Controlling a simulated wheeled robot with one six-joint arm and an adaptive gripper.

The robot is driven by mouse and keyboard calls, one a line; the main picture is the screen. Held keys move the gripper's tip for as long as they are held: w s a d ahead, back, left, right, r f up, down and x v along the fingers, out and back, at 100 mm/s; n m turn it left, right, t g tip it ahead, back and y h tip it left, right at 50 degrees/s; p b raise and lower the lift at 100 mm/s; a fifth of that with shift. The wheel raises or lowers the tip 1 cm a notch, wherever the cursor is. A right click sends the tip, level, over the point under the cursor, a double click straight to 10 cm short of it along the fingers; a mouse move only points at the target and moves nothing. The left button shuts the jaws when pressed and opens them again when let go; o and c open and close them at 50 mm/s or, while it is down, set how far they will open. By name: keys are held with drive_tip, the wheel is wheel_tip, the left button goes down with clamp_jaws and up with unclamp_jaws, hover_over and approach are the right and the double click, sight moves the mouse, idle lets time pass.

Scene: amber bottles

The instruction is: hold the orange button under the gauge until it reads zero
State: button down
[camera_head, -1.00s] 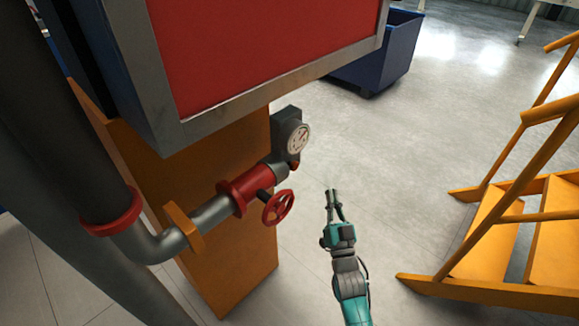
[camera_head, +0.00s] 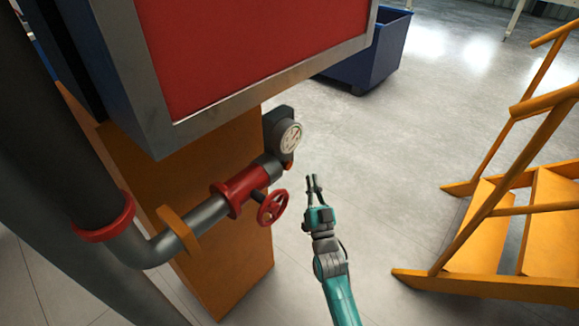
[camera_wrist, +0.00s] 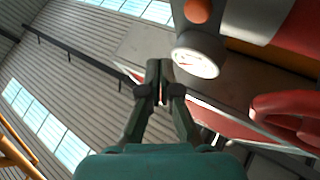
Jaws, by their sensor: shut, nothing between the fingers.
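The round white-faced gauge (camera_head: 290,137) sits in a dark housing at the end of the pipe. The orange button (camera_head: 288,165) shows as a small spot just below it. In the wrist view the orange button (camera_wrist: 197,11) is at the top edge, beside the gauge (camera_wrist: 197,64); the gauge's reading is too small to tell. My gripper (camera_head: 313,178) is to the right of the button, apart from it. In the wrist view my gripper (camera_wrist: 159,66) has its fingertips together, empty, to the left of the gauge.
A red handwheel (camera_head: 273,207) on the pipe is left of my gripper and below the gauge. A red panel (camera_head: 250,45) with a metal frame is above. Yellow stairs (camera_head: 480,235) stand at right, a blue bin (camera_head: 370,60) behind. The floor between is clear.

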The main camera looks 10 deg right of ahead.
drive_tip(key=shift+w+a, duration=0.7)
drive_tip(key=shift+w, duration=0.3)
drive_tip(key=shift+w+a, duration=0.7)
drive_tip(key=shift+w, duration=0.25)
drive_tip(key=shift+w+a, duration=0.1)
drive_tip(key=shift+w, duration=0.05)
drive_tip(key=shift+w+a, duration=0.15)
drive_tip(key=shift+w, duration=0.05)
drive_tip(key=shift+w+a, duration=0.3)
drive_tip(key=shift+w, duration=0.1)
idle(0.9)
drive_tip(key=shift+s, duration=0.1)
idle(2.9)
drive_tip(key=shift+s+d, duration=0.55)
drive_tip(key=shift+s, duration=0.1)
drive_tip(key=shift+s+d, duration=0.75)
drive_tip(key=shift+s, duration=0.3)
drive_tip(key=shift+s+d, duration=0.75)
drive_tip(key=shift+s, duration=0.25)
